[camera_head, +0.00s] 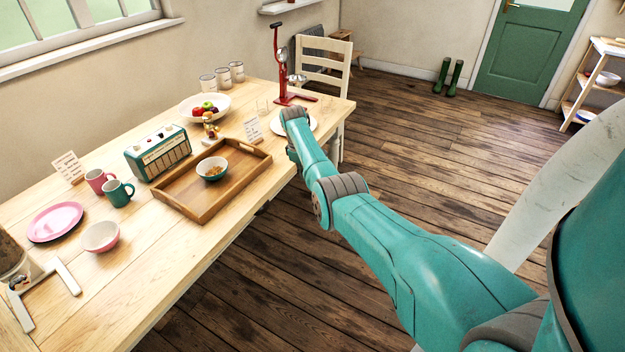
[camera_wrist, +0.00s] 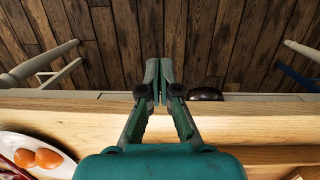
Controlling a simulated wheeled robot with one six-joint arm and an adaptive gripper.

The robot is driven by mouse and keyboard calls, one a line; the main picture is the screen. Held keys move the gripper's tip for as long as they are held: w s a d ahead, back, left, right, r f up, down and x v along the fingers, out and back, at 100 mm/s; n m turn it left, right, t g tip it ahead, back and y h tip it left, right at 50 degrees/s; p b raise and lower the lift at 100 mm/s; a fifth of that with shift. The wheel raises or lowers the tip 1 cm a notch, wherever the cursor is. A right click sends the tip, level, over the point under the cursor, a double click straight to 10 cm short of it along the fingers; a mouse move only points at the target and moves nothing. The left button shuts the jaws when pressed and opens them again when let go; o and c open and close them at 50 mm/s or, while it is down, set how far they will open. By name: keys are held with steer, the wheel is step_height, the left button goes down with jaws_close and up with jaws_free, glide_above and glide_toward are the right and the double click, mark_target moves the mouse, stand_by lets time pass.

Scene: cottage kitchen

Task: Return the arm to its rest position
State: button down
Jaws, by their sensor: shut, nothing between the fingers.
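My arm (camera_head: 390,230) reaches from the lower right toward the table's right end, with its wrist above the table edge beside a white plate. My gripper (camera_wrist: 159,82) shows in the wrist view with its two fingers together and nothing between them. In the head view the fingers are hidden behind my wrist. In the wrist view the fingertips appear over the table's edge, with the floor beyond them.
The wooden table (camera_head: 130,290) holds a tray (camera_head: 185,205) with a bowl (camera_head: 212,168), a radio (camera_head: 158,152), mugs, a fruit bowl (camera_head: 190,108) and a red press (camera_head: 280,70). A white chair (camera_head: 325,65) stands behind. The floor (camera_head: 430,150) right of the table is clear.

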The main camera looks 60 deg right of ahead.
steer(key=shift+s+a+f, duration=0.15)
steer(key=shift+s+f, duration=0.05)
steer(key=shift+f, duration=0.05)
